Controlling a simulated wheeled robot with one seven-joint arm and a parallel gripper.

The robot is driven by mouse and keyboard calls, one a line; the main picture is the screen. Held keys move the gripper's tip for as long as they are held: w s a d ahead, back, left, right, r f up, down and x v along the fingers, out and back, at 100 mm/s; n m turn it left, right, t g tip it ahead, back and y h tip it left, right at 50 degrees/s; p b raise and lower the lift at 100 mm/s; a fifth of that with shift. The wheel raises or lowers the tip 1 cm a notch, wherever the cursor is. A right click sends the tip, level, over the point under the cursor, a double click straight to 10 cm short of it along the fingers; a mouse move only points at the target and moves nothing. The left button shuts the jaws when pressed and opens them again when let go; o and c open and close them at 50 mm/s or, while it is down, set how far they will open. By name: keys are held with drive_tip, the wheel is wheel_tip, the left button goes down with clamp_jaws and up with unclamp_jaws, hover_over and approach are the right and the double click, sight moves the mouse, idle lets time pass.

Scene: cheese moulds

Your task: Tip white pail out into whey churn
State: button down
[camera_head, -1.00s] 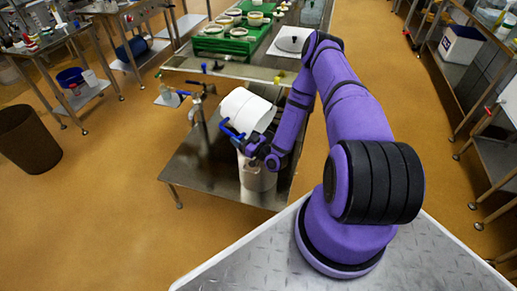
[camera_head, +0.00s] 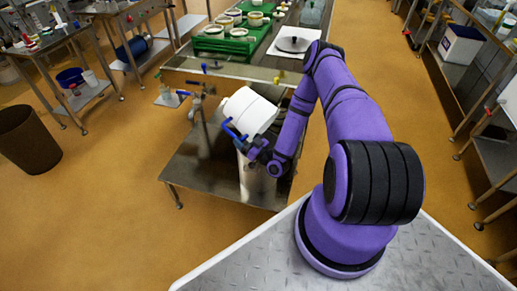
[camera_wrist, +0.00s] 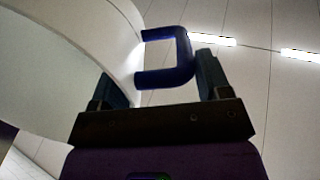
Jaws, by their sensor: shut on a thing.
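The white pail (camera_head: 252,110) is held tilted in the air above the low steel table. Its blue handle (camera_head: 232,129) is at its lower left. My gripper (camera_head: 244,141) is shut on that handle. In the wrist view the pail's wall (camera_wrist: 60,65) fills the left side, and the blue handle (camera_wrist: 184,52) lies between the fingers of my gripper (camera_wrist: 162,78). The pail's inside is not visible. A pale upright shape (camera_head: 243,178) shows below the pail; I cannot tell whether it is the whey churn.
The low steel table (camera_head: 200,170) stands under the pail. A tap with a blue lever (camera_head: 196,92) is close to the pail's left. Behind is a bench with green trays (camera_head: 232,45) and a dark disc (camera_head: 293,44). A brown bin (camera_head: 27,140) stands on open floor at left.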

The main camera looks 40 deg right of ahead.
drive_tip(key=shift+s+d+f+t+y, duration=0.15)
drive_tip(key=shift+s+t, duration=0.35)
drive_tip(key=shift+t, duration=0.15)
drive_tip(key=shift+s+d+f+t+y, duration=0.2)
drive_tip(key=shift+s+t, duration=0.3)
drive_tip(key=shift+t, duration=0.1)
drive_tip(key=shift+s+d+f+t+y, duration=0.15)
drive_tip(key=shift+s+t, duration=0.35)
drive_tip(key=shift+t, duration=0.15)
idle(0.6)
drive_tip(key=shift+w, duration=0.1)
idle(0.7)
